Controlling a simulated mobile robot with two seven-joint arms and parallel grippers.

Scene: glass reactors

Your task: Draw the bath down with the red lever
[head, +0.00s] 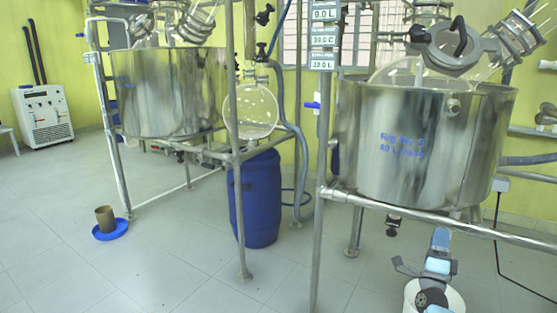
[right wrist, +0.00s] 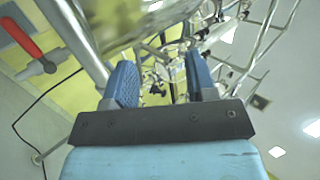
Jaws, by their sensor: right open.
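The bath is the large steel vessel (head: 400,150) with blue lettering, at the right of the head view. My right gripper (head: 441,233) is below its underside, pointing up. In the right wrist view its two blue fingers (right wrist: 160,80) stand apart with nothing held between them. The red lever (right wrist: 21,39) shows at the upper left of that view, on a metal valve (right wrist: 48,63). It is outside the fingers, beyond the left one, and not touched. I cannot make out the red lever in the head view. My left gripper is not in view.
A steel frame rail (head: 450,224) runs across the front under the bath. A dark fitting (head: 392,229) hangs under the bath.

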